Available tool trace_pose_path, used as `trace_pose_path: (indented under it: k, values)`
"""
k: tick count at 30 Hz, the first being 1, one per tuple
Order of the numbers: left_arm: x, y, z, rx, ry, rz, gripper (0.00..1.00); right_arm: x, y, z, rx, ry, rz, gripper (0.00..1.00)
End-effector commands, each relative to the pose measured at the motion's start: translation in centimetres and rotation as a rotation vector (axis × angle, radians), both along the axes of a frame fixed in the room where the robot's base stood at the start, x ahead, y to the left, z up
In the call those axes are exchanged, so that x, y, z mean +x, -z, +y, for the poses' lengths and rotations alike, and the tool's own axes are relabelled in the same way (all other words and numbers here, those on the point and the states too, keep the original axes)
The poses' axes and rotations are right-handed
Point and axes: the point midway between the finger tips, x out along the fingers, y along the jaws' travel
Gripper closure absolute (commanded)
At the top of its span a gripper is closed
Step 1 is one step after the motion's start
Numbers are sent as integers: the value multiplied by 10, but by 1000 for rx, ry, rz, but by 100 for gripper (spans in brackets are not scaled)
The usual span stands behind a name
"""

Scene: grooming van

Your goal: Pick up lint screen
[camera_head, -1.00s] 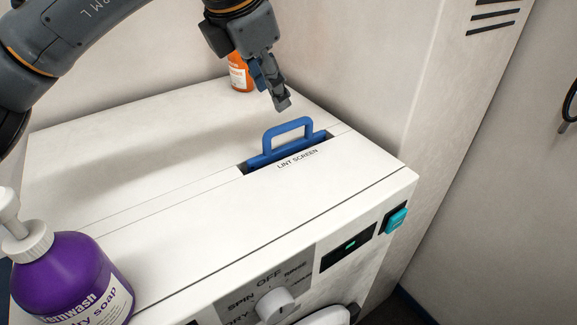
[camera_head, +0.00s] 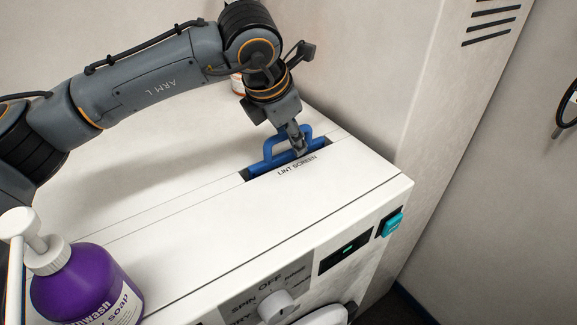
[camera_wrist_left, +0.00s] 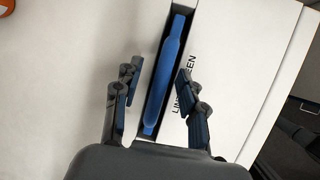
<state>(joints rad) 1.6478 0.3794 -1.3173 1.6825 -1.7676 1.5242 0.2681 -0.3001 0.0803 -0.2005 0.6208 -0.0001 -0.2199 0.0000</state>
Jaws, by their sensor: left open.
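The blue lint screen (camera_head: 272,150) sits in its slot in the top of the white machine, with its loop handle standing up. The label LINT SCREEN is printed beside the slot. My left gripper (camera_head: 299,147) is down at the handle and hides part of it in the head view. In the left wrist view the lint screen handle (camera_wrist_left: 166,75) runs between the two open fingers of my left gripper (camera_wrist_left: 159,90), with a gap visible on each side. My right gripper is in neither view.
The white machine (camera_head: 150,230) has a mostly bare top. A purple soap pump bottle (camera_head: 92,285) stands at the front left. An orange bottle (camera_head: 238,84) is partly hidden behind my left arm. A wall (camera_head: 400,80) rises close behind the slot. A teal switch (camera_head: 393,224) is on the front.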

Motion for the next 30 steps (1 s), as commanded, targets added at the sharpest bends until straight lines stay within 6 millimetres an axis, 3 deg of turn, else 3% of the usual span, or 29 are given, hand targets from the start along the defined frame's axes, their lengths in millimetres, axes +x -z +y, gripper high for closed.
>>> trace_pose_path:
  k: [2,8,22,26,30]
  values:
    - [0,0,0,0,0,0,61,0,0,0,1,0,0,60]
    - [0,0,0,0,0,0,100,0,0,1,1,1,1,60]
    - [0,-6,0,0,0,-1,100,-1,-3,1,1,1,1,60]
    - [1,-26,0,-2,0,-3,100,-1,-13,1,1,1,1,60]
    - [0,-63,-1,-2,1,-4,100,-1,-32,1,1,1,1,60]
